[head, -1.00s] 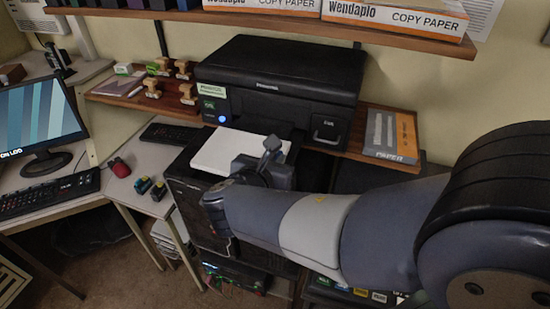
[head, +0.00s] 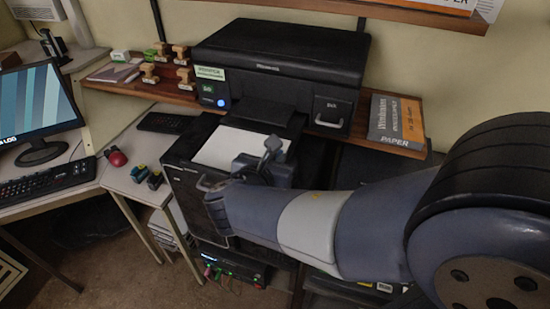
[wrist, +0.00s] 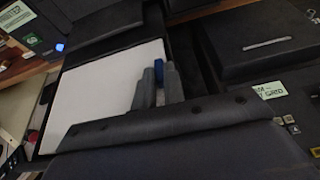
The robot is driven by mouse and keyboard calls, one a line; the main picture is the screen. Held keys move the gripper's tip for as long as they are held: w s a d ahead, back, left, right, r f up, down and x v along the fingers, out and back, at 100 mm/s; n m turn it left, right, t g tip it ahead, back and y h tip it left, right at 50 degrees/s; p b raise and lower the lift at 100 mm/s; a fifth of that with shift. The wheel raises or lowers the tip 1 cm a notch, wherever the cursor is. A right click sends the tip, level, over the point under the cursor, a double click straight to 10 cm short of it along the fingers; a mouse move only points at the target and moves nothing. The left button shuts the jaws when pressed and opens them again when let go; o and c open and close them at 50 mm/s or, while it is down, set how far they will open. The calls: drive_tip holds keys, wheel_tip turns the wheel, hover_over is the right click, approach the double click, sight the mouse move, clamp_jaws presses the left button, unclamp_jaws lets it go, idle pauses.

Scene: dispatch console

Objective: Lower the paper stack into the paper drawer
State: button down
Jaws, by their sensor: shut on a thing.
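The white paper stack (head: 240,147) lies flat in front of the black printer (head: 282,65), and it also fills the middle of the wrist view (wrist: 108,88). My gripper (head: 268,158) is at its right side, shut on its edge. The two grey fingers (wrist: 153,85) show in the wrist view with a small blue piece beside them. The dark frame of the paper drawer (wrist: 50,100) shows around the stack's left and far edges. I cannot tell whether the stack touches the drawer floor. The near edge is hidden behind my wrist.
A wooden shelf (head: 150,90) holds several stamps left of the printer. A grey and orange paper pack (head: 396,121) lies to the right. A black cabinet (head: 200,195) stands under the stack.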

drive_tip(key=shift+s, duration=0.1)
idle(0.3)
drive_tip(key=c, duration=1.4)
unclamp_jaws()
drive_tip(key=shift+s+a, duration=0.1)
drive_tip(key=v, duration=1)
drive_tip(key=shift+s, duration=0.3)
drive_tip(key=shift+w, duration=0.1)
